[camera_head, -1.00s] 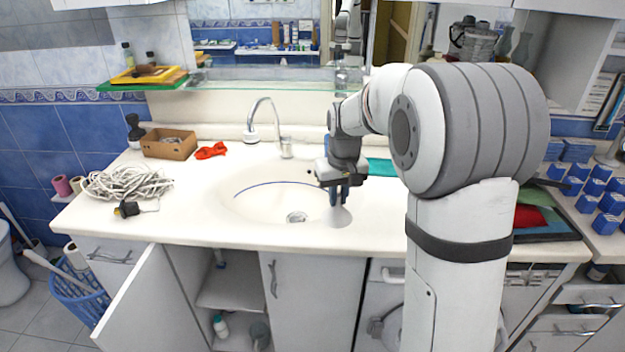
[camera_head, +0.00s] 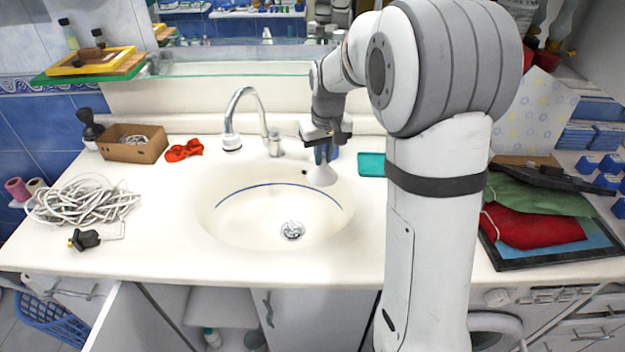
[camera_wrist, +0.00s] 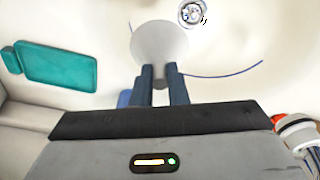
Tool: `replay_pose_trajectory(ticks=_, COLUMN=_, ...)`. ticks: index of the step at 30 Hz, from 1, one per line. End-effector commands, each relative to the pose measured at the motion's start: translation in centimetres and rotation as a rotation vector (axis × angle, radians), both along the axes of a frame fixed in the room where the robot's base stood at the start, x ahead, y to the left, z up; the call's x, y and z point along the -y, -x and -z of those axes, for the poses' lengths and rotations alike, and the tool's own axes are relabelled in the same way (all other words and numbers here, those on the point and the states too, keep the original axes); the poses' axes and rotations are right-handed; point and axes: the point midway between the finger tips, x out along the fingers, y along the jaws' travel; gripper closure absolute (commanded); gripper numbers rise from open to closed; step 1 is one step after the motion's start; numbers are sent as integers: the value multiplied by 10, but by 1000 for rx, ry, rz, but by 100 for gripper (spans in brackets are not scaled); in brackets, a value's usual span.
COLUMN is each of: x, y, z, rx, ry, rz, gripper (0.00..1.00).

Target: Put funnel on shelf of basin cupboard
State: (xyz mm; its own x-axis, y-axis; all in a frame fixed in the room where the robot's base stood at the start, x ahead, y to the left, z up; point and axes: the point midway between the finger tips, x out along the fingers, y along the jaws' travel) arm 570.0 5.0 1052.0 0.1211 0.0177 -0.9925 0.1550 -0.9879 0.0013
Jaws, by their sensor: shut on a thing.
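My gripper (camera_head: 324,154) is shut on the pale grey funnel (camera_head: 322,177), whose wide cone hangs below the fingers. The funnel (camera_wrist: 160,40) is also at the fingertips in the wrist view. It is above the back right part of the white basin (camera_head: 255,225); its exact height is unclear. The basin cupboard's left door (camera_head: 133,325) stands open below the countertop. Its pale shelf (camera_head: 222,303) shows in the opening, partly cut by the counter edge and the frame. The right cupboard door (camera_head: 318,320) looks shut.
A tap (camera_head: 240,115) stands left of my gripper. A teal dish (camera_head: 371,165) lies right of it. A cardboard box (camera_head: 132,148), a red cloth (camera_head: 184,150) and coiled white rope (camera_head: 80,203) are on the left counter. Bottles stand low in the cupboard.

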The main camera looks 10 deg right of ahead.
Motion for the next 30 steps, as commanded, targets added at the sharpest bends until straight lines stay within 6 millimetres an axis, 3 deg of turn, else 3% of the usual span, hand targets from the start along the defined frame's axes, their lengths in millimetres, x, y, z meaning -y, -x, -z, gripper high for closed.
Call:
replay_pose_trajectory(ticks=4, x=0, y=1, z=30, rx=-7, ry=0, rz=0, gripper=100)
replay_pose_trajectory(ticks=17, x=-1, y=1, z=81, rx=-4, ry=0, rz=-1, gripper=100)
replay_pose_trajectory(ticks=30, x=-2, y=1, z=90, rx=-1, ry=0, rz=-3, gripper=100)
